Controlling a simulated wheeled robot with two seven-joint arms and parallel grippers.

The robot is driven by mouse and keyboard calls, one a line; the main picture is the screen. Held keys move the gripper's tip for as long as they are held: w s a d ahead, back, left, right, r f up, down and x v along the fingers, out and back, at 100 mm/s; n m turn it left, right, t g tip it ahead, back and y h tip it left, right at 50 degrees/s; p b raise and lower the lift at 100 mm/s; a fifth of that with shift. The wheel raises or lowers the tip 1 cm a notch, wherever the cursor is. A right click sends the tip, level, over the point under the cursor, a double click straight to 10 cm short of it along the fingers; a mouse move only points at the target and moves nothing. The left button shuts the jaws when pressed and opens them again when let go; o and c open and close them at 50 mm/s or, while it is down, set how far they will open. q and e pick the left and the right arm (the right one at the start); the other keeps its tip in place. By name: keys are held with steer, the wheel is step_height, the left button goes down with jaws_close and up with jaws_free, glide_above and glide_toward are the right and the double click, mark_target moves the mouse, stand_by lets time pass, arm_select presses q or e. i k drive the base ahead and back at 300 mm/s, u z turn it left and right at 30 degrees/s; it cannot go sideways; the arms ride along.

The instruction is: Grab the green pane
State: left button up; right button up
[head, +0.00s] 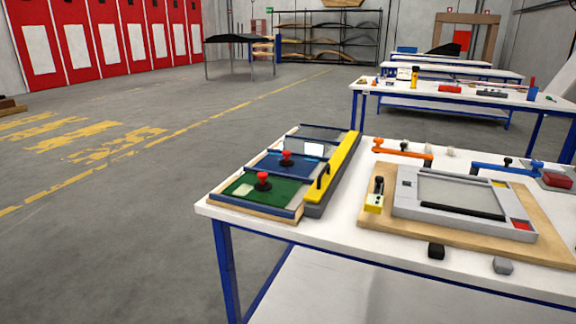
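The green pane (246,193) lies flat at the near end of a rack on the left corner of the white table. A red-topped knob with a dark base (263,181) stands on it, and a pale patch shows at its left. A blue pane (283,164) with a similar red knob lies just behind it. Neither of my grippers is in view.
The white table (345,238) has blue legs. A yellow bar with a black handle (332,168) runs along the rack's right side. A grey frame on a wooden board (464,198) sits to the right. An orange clamp (402,152) is behind. Open floor lies left.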

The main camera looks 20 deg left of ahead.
mark_target(261, 188)
steer(key=k, duration=0.3)
steer(key=u, duration=1.55)
steer(key=i, duration=1.45)
steer(key=z, duration=0.5)
